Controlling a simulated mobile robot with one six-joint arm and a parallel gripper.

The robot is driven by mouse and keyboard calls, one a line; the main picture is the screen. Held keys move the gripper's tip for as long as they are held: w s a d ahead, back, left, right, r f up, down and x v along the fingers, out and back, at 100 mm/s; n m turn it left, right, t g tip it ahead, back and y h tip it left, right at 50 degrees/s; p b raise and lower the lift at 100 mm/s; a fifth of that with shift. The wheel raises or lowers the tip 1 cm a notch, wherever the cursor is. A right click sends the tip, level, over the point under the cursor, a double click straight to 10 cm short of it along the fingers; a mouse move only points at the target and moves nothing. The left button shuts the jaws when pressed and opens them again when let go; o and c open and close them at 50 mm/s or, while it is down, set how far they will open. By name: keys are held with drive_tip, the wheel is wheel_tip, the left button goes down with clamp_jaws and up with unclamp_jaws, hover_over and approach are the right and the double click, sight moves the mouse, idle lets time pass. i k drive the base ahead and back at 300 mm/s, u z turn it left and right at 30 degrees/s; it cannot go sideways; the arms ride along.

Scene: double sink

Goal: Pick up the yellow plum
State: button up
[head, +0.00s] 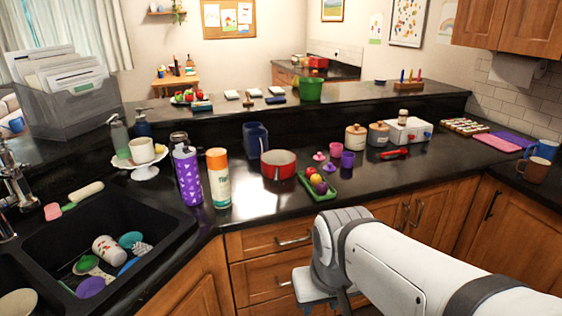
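A small green tray (333,192) stands on the black counter near its front edge, at the centre of the head view. It holds a few small round fruits close together. The yellow one, which looks like the yellow plum (316,179), lies between a red fruit (310,171) and a dark purple fruit (321,188). My arm reaches in from the lower right, and its grey end (312,285) hangs in front of the drawers, below and in front of the tray. My gripper's fingers cannot be made out. Nothing of mine touches the plum.
A red pot (278,164) stands left of the tray. Pink cup (336,149) and purple cup (347,159) stand behind it. An orange-topped bottle (218,180) and a purple bottle (187,175) stand further left, beside the sink (165,235). The counter right of the tray is mostly clear.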

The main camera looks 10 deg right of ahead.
sight(315, 178)
drive_tip(key=z, duration=0.35)
drive_tip(key=i, duration=1.25)
drive_tip(key=z, duration=0.6)
